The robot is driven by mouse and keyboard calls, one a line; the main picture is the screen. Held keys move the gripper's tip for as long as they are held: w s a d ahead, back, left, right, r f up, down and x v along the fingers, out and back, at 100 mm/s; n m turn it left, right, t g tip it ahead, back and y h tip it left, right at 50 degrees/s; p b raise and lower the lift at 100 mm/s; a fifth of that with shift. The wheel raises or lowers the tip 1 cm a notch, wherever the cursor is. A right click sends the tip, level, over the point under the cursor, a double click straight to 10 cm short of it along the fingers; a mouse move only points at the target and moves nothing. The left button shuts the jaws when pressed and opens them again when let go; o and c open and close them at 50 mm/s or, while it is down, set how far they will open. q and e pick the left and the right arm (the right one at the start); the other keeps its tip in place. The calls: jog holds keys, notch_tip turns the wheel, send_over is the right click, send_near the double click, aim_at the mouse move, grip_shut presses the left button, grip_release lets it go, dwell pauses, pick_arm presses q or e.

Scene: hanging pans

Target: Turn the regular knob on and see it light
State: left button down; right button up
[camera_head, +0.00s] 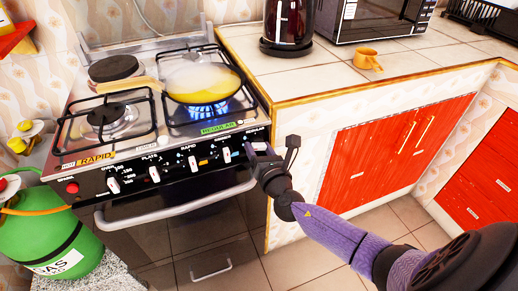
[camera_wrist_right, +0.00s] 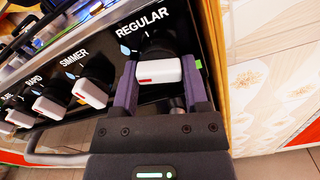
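The regular knob (camera_wrist_right: 158,71) is a white handle with a red mark on a black base, under the word REGULAR in the right wrist view. My right gripper (camera_wrist_right: 160,82) has one purple finger on each side of the handle, and both seem to touch it. In the head view my right gripper (camera_head: 260,152) is at the right end of the stove's (camera_head: 160,168) control panel and mostly hides this knob. A blue flame (camera_head: 208,106) burns under the yellow-filled pan (camera_head: 203,82), on the burner by the green REGULAR label (camera_head: 218,128). My left gripper is not in view.
Several other knobs, including the simmer knob (camera_wrist_right: 89,92), sit left of it. The oven handle (camera_head: 175,207) sticks out below. A green gas cylinder (camera_head: 45,232) stands at left.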

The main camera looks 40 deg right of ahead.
grip_shut()
jog(key=shift+r+n+p, duration=0.15)
jog(key=shift+n+p, duration=0.2)
jog(key=shift+n, duration=1.35)
jog(key=shift+n+p, duration=0.3)
jog(key=shift+n, duration=0.3)
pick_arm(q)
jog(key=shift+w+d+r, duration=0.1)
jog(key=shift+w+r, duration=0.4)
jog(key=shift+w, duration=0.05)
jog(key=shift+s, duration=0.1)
pick_arm(e)
jog(key=o, duration=0.5)
grip_release()
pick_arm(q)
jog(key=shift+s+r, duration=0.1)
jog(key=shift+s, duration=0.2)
